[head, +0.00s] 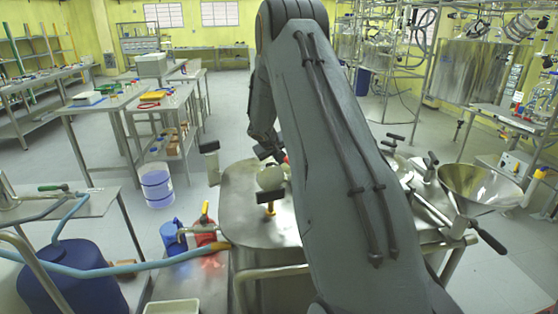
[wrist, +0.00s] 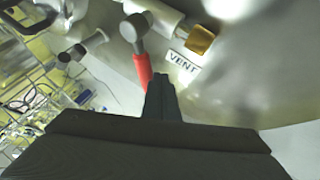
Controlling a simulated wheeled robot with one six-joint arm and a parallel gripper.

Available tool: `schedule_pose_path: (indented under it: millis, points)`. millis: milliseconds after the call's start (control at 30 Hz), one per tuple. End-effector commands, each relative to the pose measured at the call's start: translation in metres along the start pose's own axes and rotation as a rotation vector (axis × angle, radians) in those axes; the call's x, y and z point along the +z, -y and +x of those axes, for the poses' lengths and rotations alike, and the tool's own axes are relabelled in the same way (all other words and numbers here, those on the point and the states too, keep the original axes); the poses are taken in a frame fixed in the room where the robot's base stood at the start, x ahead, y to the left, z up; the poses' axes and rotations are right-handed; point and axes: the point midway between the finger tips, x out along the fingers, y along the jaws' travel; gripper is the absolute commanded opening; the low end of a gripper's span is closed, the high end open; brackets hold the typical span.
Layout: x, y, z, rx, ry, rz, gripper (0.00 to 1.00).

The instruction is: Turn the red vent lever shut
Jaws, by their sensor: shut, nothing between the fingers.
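The red vent lever (wrist: 142,68) shows in the wrist view. It hangs from a grey round hub (wrist: 133,27) on a pale pipe that ends in a brass-coloured fitting (wrist: 200,40). A white label reading VENT (wrist: 183,61) is to the right of the lever. My gripper (wrist: 162,79) is shut and empty. Its tips appear just below and right of the lever's free end, overlapping it in the picture; I cannot tell whether they touch. In the head view a small bit of red (head: 287,158) shows beside my arm, which hides most of the vent area.
The steel vessel lid (head: 238,200) spreads under my arm. A funnel (head: 480,185) and several black-handled clamps stand on the right. A blue hose (head: 110,270) crosses the lower left, near a red can (head: 207,230).

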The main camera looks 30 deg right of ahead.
Motion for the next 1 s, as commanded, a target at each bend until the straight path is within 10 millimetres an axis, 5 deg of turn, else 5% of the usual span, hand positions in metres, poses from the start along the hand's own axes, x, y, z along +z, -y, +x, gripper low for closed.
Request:
schedule_pose_path:
  millis: [533, 1000]
  points:
    - [-0.007, -0.014, 0.017, 0.119, 0.111, 0.199, 0.00]
    - [-0.010, -0.024, 0.019, 0.124, 0.118, 0.208, 0.00]
